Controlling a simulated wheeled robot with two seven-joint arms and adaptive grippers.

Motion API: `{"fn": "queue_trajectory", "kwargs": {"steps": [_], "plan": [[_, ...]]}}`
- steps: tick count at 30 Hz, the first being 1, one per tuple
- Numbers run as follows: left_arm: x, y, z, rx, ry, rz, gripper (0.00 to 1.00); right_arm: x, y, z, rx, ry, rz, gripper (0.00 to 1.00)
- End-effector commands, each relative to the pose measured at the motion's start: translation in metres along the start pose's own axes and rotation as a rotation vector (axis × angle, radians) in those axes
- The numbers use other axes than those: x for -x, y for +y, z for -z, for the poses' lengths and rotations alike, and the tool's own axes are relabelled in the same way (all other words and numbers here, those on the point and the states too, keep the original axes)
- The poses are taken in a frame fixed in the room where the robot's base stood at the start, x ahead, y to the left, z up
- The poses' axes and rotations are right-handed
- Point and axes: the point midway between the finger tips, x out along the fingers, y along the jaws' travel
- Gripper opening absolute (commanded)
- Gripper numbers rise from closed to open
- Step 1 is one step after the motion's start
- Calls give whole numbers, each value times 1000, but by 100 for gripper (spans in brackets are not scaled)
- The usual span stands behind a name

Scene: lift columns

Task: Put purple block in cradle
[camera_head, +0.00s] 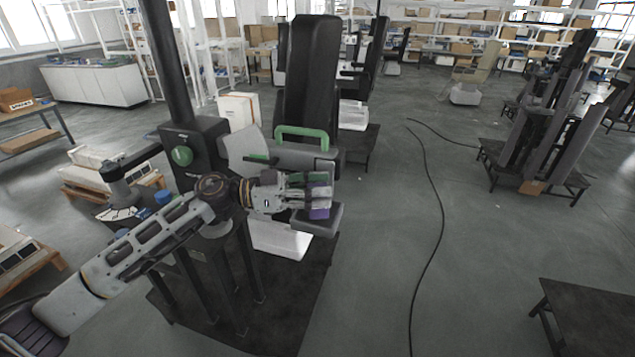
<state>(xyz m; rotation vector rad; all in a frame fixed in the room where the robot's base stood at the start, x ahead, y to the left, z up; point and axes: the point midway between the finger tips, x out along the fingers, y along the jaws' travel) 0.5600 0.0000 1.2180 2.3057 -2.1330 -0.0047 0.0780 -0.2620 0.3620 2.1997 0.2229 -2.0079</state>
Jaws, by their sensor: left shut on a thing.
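My left gripper (322,197) reaches in from the left at the middle of the head view and is shut on the purple block (319,213). The fingers cover much of the block; its purple lower part shows below them. A dark grey padded part (328,221) of the lift column assembly lies just under and beside the block. I cannot tell whether the block touches it. A green bar-shaped handle (302,132) stands above and behind the gripper. I cannot make out for sure which part is the cradle. My right gripper is not in view.
A tall black column (312,75) rises behind the gripper. A black cable (432,190) crosses the open floor. A dark low table (590,318) is at lower right.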

Motion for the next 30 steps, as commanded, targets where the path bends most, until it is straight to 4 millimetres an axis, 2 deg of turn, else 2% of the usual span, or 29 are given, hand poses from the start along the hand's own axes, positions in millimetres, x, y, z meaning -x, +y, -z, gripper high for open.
{"fn": "queue_trajectory", "kwargs": {"steps": [6,21,22,24,30], "plan": [[0,0,-8,-4,6,1,0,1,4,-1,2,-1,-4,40],[0,0,-12,-4,5,1,0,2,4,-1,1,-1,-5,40],[0,0,-15,-1,0,0,44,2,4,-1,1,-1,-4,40],[0,0,-15,-1,0,0,49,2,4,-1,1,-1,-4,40],[0,0,-15,-1,0,0,49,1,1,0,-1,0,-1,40]]}}
